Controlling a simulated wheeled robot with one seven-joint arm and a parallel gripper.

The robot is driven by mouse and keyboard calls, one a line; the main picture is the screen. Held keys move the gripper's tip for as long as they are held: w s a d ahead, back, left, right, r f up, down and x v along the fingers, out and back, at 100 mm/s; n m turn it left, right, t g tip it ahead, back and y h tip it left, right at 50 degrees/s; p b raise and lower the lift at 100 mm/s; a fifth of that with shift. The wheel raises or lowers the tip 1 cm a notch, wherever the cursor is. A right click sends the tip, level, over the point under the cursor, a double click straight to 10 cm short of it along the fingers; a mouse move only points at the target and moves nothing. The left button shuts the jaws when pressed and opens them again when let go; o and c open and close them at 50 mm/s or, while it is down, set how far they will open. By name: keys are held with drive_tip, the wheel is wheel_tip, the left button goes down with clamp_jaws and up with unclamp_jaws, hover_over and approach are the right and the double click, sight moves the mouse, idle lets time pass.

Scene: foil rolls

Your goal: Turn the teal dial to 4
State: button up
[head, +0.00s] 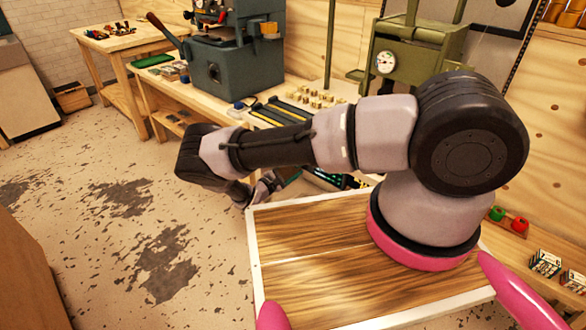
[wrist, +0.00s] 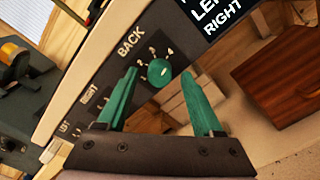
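The teal dial (wrist: 161,73) is a round knob on a dark panel (wrist: 110,72) in the wrist view, under the word BACK. Small white numerals stand around it; a 4 seems to be at its upper right. Which numeral the dial points to is too small to tell. My gripper (wrist: 159,76) is open, with its two teal fingers apart. The dial shows between the fingertips in the picture, and I see no contact. In the head view my gripper (head: 268,186) is low beside the bench, partly hidden, and the dial cannot be made out.
The panel also carries a RIGHT label and a black sign (wrist: 212,14). A brown wooden box (wrist: 285,65) lies right of it. In the head view, a green machine (head: 235,62) and a green press with a gauge (head: 415,55) stand along the workbench. Open floor (head: 120,200) lies left.

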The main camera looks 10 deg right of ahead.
drive_tip(key=v, duration=1)
drive_tip(key=shift+s+a, duration=0.25)
drive_tip(key=shift+a, duration=0.05)
drive_tip(key=s+d+r+m+g+y, duration=0.1)
drive_tip(key=d+r+m+g+y, duration=0.3)
drive_tip(key=r, duration=0.9)
drive_tip(key=d+r+m+g+y, duration=0.1)
drive_tip(key=r+m+g+y, duration=0.3)
drive_tip(key=r, duration=0.9)
drive_tip(key=s+d+r+m+g+y, duration=0.15)
drive_tip(key=d+r+m+g, duration=0.35)
drive_tip(key=r, duration=0.7)
drive_tip(key=s+d+r+m+t+y, duration=0.2)
drive_tip(key=s+r+y, duration=0.15)
drive_tip(key=r, duration=0.45)
drive_tip(key=s+d+r+m+t+y, duration=0.1)
drive_tip(key=s+r+m+t+y, duration=0.15)
drive_tip(key=s+r, duration=0.45)
drive_tip(key=s+d+r+m+t+y, duration=0.1)
drive_tip(key=s+d+r+t, duration=0.1)
drive_tip(key=s+r+t, duration=0.3)
drive_tip(key=s+r, duration=0.3)
drive_tip(key=s, duration=0.2)
drive_tip(key=shift+s+r+m, duration=0.15)
drive_tip(key=shift+r+m, duration=0.05)
drive_tip(key=shift+m, duration=0.15)
